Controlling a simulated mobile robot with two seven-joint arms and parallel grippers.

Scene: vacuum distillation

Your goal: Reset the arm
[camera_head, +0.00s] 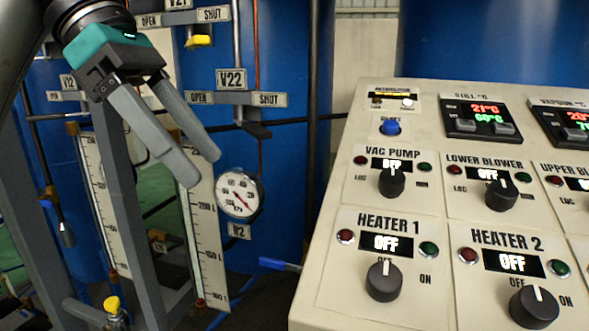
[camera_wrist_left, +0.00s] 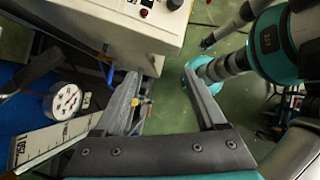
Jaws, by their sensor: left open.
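My left gripper (camera_head: 196,165) hangs at the upper left of the head view, its two grey fingers pointing down and right. It is open with nothing between the fingers, in front of the gauge and level scales and left of the control panel. In the left wrist view, the gripper (camera_wrist_left: 165,88) shows its fingers spread apart over the green floor. The control panel (camera_head: 330,285) fills the right of the head view, apart from the gripper. My right gripper is not in the head view.
The panel carries a VAC PUMP knob (camera_head: 391,181), a HEATER 1 knob (camera_head: 384,281) and a blue button (camera_head: 390,127). A round gauge (camera_head: 238,193) and a level scale (camera_head: 205,240) stand behind the gripper. A V22 valve handle (camera_head: 254,129) is above. Blue tanks (camera_head: 290,60) stand behind.

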